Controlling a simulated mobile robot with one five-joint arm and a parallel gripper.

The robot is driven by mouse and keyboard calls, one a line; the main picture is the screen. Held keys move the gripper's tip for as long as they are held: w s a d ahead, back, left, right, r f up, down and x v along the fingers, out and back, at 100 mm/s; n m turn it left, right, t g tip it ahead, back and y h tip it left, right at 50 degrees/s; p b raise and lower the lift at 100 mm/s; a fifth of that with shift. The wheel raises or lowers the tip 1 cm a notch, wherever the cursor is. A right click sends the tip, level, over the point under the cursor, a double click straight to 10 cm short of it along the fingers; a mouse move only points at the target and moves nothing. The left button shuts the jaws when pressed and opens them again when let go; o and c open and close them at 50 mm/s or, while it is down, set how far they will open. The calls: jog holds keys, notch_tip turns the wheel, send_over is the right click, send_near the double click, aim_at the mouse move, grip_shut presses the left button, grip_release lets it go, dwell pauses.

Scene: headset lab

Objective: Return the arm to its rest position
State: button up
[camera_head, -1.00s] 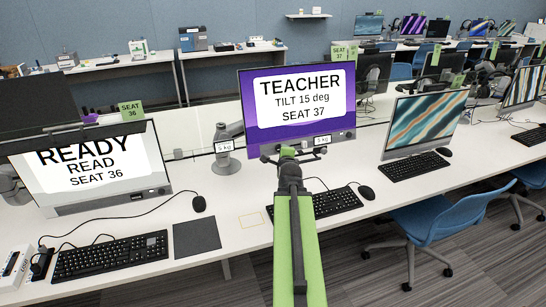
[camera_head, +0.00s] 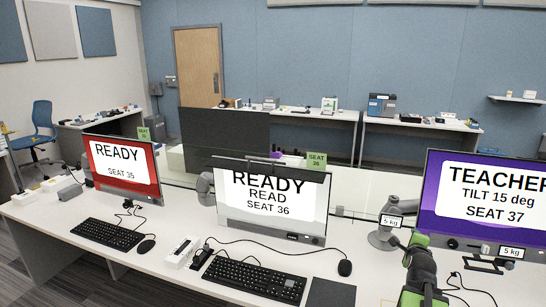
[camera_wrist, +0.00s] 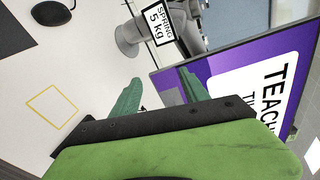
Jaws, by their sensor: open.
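My gripper (camera_head: 418,242) is low at the right of the head view, by the lower left corner of the purple TEACHER monitor (camera_head: 436,214). The arm behind it runs down out of the frame. In the wrist view the two green fingers (camera_wrist: 160,92) stand apart with nothing between them. The same purple monitor (camera_wrist: 226,69) lies beyond and to the right of them, its screen turned sideways. Whether the fingers touch anything cannot be seen clearly, but no held object shows.
A grey monitor stand with a 5 kg tag (camera_head: 386,234) is just left of my gripper. A mouse (camera_head: 345,267), a dark pad (camera_head: 331,292) and a keyboard (camera_head: 254,279) lie on the white desk. The SEAT 36 monitor (camera_head: 271,210) stands further left.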

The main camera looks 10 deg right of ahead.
jog(key=w+a+f+n+y, duration=0.2)
jog(key=w+a+n, duration=0.15)
jog(key=a, duration=0.85)
jog(key=w+a+f+n+g+y, duration=0.1)
jog(key=w+a+f+n+y, duration=0.2)
jog(key=a, duration=0.8)
jog(key=w+a+f+n+y, duration=0.25)
jog(key=w+a, duration=0.25)
jog(key=a, duration=0.7)
jog(key=s+a+f+n+g+y, duration=0.1)
jog(key=s+a+f+n+g, duration=0.15)
jog(key=a, duration=0.35)
jog(key=s+a+f+n+g, duration=0.1)
jog(key=a+n, duration=0.3)
jog(key=a, duration=0.1)
jog(key=s+a+f+n+g, duration=0.1)
jog(key=s+f+n+g, duration=0.1)
jog(key=s+n, duration=0.3)
jog(key=s+a+f+n+g, duration=0.1)
jog(key=s+f+n+g, duration=0.1)
jog(key=s+n+g, duration=0.2)
jog(key=s+n, duration=0.2)
jog(key=s, duration=0.2)
jog(key=shift+s, duration=0.2)
jog(key=shift+n+g, duration=0.25)
